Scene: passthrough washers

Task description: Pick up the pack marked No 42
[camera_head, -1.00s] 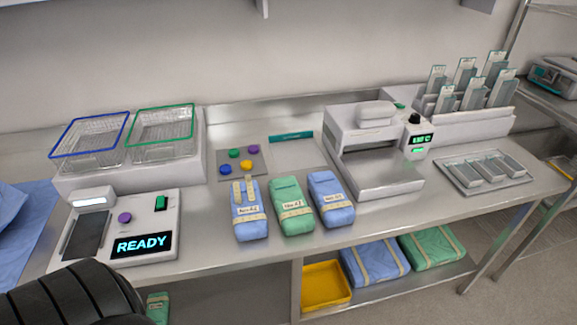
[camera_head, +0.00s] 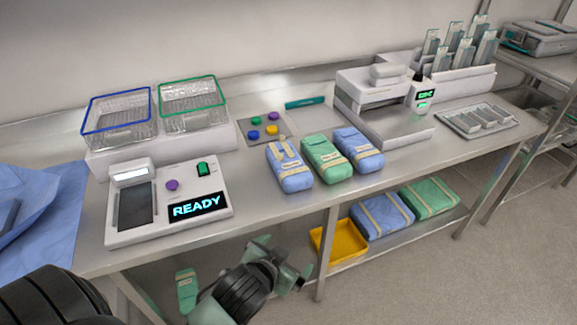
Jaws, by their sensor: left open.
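My right gripper is out of view.
A READY device (camera_head: 170,205) stands left of the packs; two wire baskets (camera_head: 193,104) sit behind it. A printer-like machine (camera_head: 375,95) is to the right. The lower shelf holds a yellow tray (camera_head: 340,243), a blue bundle (camera_head: 383,215) and green packs (camera_head: 430,197).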

